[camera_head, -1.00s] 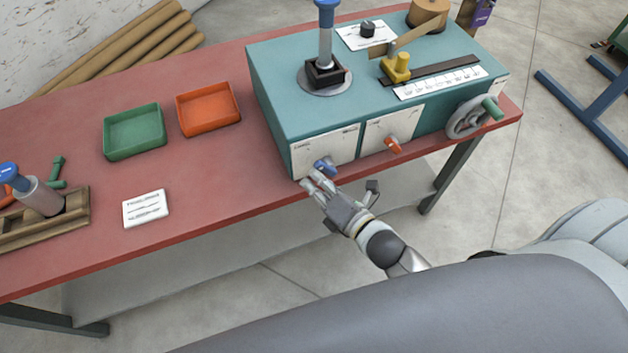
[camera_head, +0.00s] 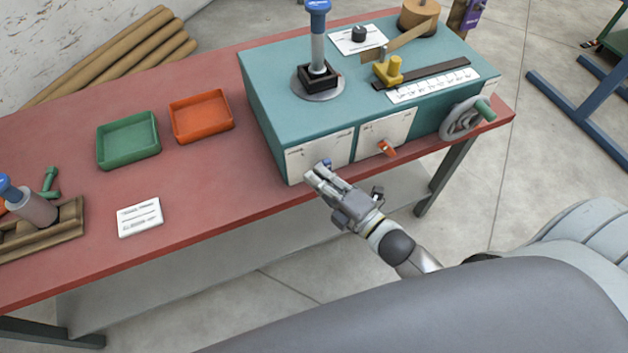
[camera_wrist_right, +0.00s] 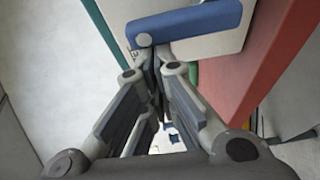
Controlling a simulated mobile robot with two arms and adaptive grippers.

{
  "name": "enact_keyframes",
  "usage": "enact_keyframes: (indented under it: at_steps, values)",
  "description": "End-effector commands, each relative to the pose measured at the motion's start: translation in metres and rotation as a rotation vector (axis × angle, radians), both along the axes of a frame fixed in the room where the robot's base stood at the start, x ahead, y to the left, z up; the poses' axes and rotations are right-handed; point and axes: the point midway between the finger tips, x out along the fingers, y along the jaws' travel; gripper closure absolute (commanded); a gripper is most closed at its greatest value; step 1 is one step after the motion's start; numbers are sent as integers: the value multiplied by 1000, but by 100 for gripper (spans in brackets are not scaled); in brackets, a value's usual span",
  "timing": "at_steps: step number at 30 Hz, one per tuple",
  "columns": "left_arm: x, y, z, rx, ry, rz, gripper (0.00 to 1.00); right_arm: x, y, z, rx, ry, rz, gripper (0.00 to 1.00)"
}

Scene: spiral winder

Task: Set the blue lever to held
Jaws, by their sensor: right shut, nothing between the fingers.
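The blue lever (camera_head: 325,163) is on the left white plate of the teal machine's front, mostly hidden behind my fingers in the head view. In the right wrist view the blue lever (camera_wrist_right: 190,22) is large, lying roughly sideways just beyond my fingertips, with a pale round end at its left. My right gripper (camera_head: 314,174) is shut and empty, its tips close in front of the lever. In the wrist view its fingertips (camera_wrist_right: 151,62) meet just below the lever; I cannot tell whether they touch it. My left gripper is out of view.
An orange lever (camera_head: 386,148) and a grey handwheel (camera_head: 462,119) are to the right on the machine (camera_head: 275,95). A blue-knobbed stick (camera_head: 318,45) stands on top. Green (camera_head: 128,158) and orange (camera_head: 202,135) trays sit left on the red table (camera_head: 218,195).

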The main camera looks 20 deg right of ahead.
Motion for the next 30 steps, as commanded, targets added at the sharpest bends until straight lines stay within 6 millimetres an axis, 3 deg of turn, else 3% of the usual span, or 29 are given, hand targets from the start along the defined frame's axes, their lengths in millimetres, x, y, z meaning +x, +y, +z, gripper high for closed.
enact_keyframes:
  at_steps: [15,30]
  values:
    - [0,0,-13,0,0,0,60,1,-26,7,455,16,-1,100]
    - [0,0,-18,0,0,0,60,1,-38,8,651,22,-1,100]
